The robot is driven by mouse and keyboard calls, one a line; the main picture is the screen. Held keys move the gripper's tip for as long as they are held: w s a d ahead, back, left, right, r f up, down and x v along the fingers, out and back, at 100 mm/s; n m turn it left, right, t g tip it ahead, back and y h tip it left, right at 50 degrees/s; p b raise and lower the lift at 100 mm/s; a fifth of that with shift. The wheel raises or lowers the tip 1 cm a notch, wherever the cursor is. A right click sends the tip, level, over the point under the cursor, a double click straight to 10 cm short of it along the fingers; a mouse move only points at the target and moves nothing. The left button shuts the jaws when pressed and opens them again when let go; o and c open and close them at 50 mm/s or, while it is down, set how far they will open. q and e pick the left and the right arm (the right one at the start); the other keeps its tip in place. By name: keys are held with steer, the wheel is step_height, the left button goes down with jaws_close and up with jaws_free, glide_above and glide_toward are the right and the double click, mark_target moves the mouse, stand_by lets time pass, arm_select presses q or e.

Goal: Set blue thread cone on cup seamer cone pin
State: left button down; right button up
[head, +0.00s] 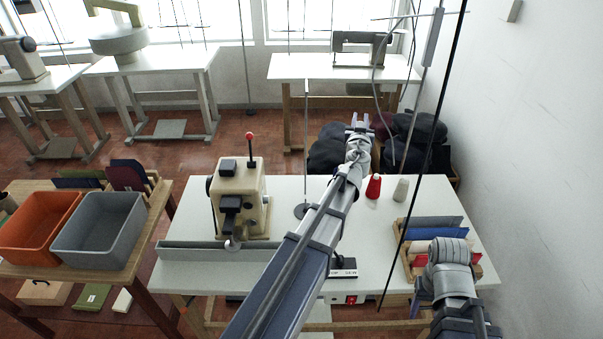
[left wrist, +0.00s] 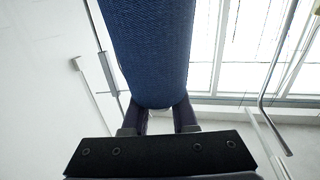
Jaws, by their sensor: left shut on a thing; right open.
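The blue thread cone (left wrist: 150,50) fills the upper middle of the left wrist view, between the two fingers of my left gripper (left wrist: 160,122), which is shut on it. In the head view my left gripper (head: 361,122) is stretched out past the table's far edge; the cone cannot be made out there. A thin upright rod (head: 306,140) on a round grey base (head: 302,211) stands left of my left arm; it looks like the cone pin. The cup seamer (head: 240,200) is the beige machine left of it. My right gripper (head: 420,291) is open at the lower right.
A red cone (head: 374,188) and a pale grey cone (head: 401,190) stand on the white table (head: 450,190). A wooden rack (head: 403,262) of cloth pieces is at the right. Dark bundles (head: 325,150) lie beyond the table. A slanting black pole (head: 424,170) crosses the right side.

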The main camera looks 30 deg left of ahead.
arm_select(q)
steer(key=s+a+f+n+y+b, duration=0.1)
steer(key=s+a+f+b, duration=0.2)
steer(key=a+f+b, duration=0.4)
steer(key=s+a+f+n+g+y+b, duration=0.1)
steer(key=s+a+f+y+b, duration=0.1)
steer(key=a+f+b, duration=0.6)
steer(key=shift+s+f+g+b, duration=0.3)
steer(key=shift+s+f, duration=0.55)
steer(key=shift+f, duration=0.65)
steer(key=shift+a+f, duration=0.1)
steer(key=shift+f, duration=0.05)
step_height(320, 180, down, 11)
steer(key=b, duration=1.1)
steer(key=shift+r, duration=0.2)
steer(key=shift+f+b, duration=0.4)
steer(key=shift+f, duration=0.1)
steer(key=c, duration=0.6)
jaws_free()
steer(key=shift+r, duration=0.1)
step_height(320, 180, up, 10)
steer(key=p, duration=1)
